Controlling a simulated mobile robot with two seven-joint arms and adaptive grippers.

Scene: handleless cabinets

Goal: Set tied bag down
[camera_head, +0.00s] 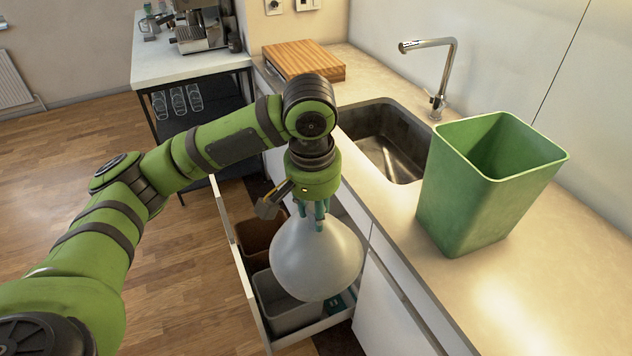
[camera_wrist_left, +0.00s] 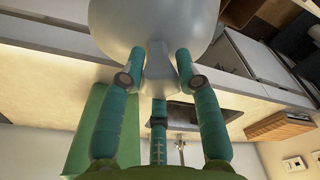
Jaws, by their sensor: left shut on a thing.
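The tied bag (camera_head: 316,260) is pale grey, round and full, with a narrow gathered neck at its top. My left gripper (camera_head: 312,218) is shut on that neck, and the bag hangs below it. In the head view the bag shows in front of the open drawer (camera_head: 246,284) and covers part of it. In the left wrist view the bag (camera_wrist_left: 155,30) fills the top middle, with the teal fingers of the gripper (camera_wrist_left: 160,85) around its neck. My right gripper does not show.
The pulled-out drawer holds a grey bin (camera_head: 285,311) and a brown bin (camera_head: 258,236). A green bin (camera_head: 468,205) stands on the counter (camera_head: 400,222) beside the sink (camera_head: 385,145). A wooden board (camera_head: 303,58) lies behind the sink. The wooden floor (camera_head: 185,285) at left is clear.

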